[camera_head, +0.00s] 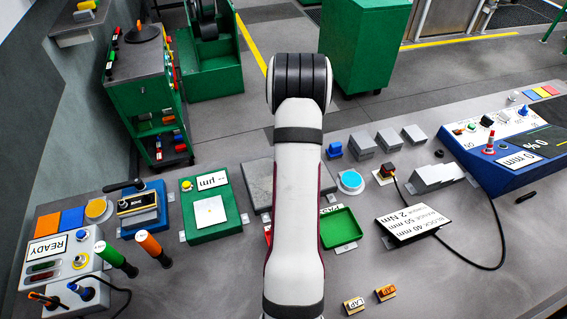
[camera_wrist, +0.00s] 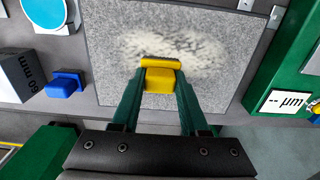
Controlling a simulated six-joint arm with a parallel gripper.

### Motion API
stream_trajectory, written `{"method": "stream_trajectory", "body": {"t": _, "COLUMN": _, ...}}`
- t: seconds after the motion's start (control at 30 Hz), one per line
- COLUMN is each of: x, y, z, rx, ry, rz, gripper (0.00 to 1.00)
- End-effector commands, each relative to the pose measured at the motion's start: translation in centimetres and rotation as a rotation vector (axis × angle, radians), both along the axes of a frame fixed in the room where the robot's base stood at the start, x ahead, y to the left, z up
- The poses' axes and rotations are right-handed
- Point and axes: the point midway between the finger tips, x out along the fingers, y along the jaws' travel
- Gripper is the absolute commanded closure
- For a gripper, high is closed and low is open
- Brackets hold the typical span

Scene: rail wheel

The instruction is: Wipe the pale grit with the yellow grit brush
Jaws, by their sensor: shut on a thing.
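In the wrist view, my gripper (camera_wrist: 160,92) is shut on the yellow grit brush (camera_wrist: 160,80), one dark green finger on each side of it. The brush's long front edge lies at the near border of the pale grit (camera_wrist: 185,48). The grit is a speckled whitish patch on a grey square plate (camera_wrist: 115,85). I cannot tell whether the brush touches the plate. In the head view, the grey plate (camera_head: 257,180) shows only in part behind my arm. My gripper, the brush and the grit are hidden there.
Beside the plate stand a green gauge box (camera_head: 210,208), a green tray (camera_head: 340,227), a blue round button (camera_head: 350,181) and several grey blocks (camera_head: 388,140). A blue knob (camera_wrist: 66,83) is left of the plate in the wrist view. The front right bench is mostly clear.

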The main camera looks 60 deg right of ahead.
Motion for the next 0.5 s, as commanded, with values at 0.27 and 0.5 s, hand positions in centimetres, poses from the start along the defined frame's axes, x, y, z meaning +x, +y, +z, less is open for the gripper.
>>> {"method": "stream_trajectory", "body": {"t": 0.27, "x": -1.8, "y": -1.8, "z": 0.0, "rx": 0.0, "ry": 0.0, "rz": -0.002, "gripper": 1.0}}
{"method": "stream_trajectory", "body": {"t": 0.5, "x": -3.3, "y": -3.3, "z": 0.0, "rx": 0.0, "ry": 0.0, "rz": -0.002, "gripper": 1.0}}
